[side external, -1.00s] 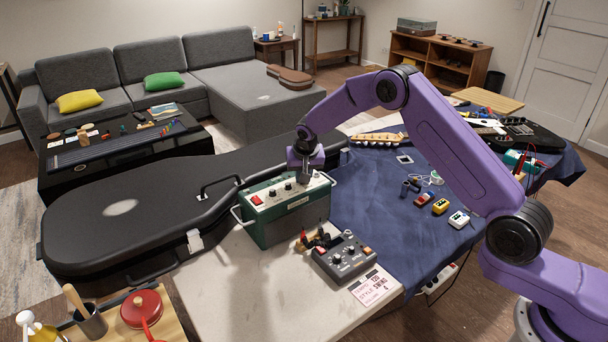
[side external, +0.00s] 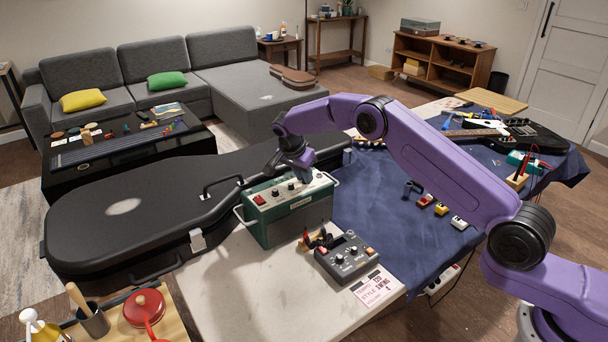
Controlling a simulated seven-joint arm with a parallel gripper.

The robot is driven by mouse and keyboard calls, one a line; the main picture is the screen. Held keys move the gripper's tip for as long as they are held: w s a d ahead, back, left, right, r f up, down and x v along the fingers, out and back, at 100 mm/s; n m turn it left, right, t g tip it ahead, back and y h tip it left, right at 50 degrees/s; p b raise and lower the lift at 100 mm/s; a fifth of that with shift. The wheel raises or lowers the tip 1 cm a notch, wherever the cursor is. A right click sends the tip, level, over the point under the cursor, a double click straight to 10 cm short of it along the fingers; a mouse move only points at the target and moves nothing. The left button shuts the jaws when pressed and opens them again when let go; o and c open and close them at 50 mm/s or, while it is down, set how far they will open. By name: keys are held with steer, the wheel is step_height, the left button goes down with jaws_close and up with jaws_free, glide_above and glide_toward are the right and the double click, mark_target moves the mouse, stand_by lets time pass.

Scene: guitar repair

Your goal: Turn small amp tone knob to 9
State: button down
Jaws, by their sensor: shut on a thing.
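The small amp (side external: 288,222) is a green box with a pale top panel and a handle at each end. It stands on the pale bench top beside the blue cloth. The panel carries a red switch (side external: 259,199) at its left and dark knobs, a left knob (side external: 276,191) and a middle knob (side external: 290,187). My gripper (side external: 305,179) is at the panel's right part, pointing down and tilted, shut on a knob there. The fingers mostly hide that knob, and its label and pointer are too small to read.
A closed black guitar case (side external: 130,222) lies left of the amp. A grey box with knobs (side external: 345,258) stands in front of it. Several small pedals (side external: 441,209) sit on the blue cloth (side external: 385,240). A dark guitar (side external: 530,134) lies at the back right.

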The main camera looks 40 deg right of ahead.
steer(key=shift+m, duration=0.3)
stand_by(0.4)
steer(key=c, duration=1)
jaws_free()
steer(key=shift+c, duration=0.2)
steer(key=v, duration=1.7)
steer(key=shift+w+r, duration=0.15)
steer(key=shift+r, duration=0.1)
steer(key=shift+a, duration=0.1)
